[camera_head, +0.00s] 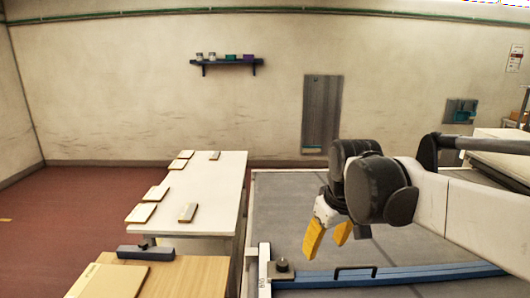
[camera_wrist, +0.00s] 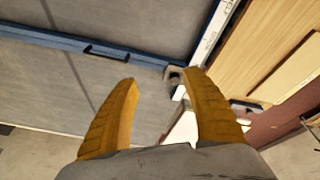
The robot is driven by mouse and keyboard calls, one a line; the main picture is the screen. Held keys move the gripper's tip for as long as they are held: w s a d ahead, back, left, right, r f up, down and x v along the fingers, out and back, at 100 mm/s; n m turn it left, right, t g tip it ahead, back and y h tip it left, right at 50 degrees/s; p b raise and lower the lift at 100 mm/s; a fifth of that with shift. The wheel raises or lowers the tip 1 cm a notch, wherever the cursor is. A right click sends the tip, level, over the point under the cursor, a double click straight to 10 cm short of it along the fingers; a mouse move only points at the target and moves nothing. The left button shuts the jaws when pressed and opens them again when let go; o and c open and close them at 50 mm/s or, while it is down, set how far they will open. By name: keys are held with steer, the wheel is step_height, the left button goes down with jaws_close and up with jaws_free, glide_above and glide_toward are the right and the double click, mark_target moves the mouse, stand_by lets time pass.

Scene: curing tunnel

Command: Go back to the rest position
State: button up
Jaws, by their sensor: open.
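My gripper (camera_head: 327,236) has two yellow fingers and hangs at the end of my arm, which reaches in from the right. In the head view it is above the grey table surface, a little beyond the blue bar (camera_head: 400,274) with its black handle. In the wrist view the two fingers of my gripper (camera_wrist: 158,82) are spread apart with nothing between them. The blue bar (camera_wrist: 60,38) also shows there, lying across the grey panel. No rest position is marked in either view.
A white table (camera_head: 225,190) with several flat boards stands left of the grey table (camera_head: 380,240). A wooden table (camera_head: 180,280) with a pale board (camera_head: 110,282) is at the front left. A black knob (camera_head: 282,266) stands at the bar's left end. Red floor (camera_head: 70,210) is clear at left.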

steer(key=s+d+f+m+t, duration=0.2)
steer(key=s+f, duration=0.1)
steer(key=s, duration=0.5)
steer(key=s+d+f+m+t+b, duration=0.1)
steer(key=s+d+f+m, duration=0.2)
steer(key=s, duration=0.5)
steer(key=shift+s+f+t+h, duration=0.3)
steer(key=shift+f+t, duration=0.1)
steer(key=shift+f, duration=0.1)
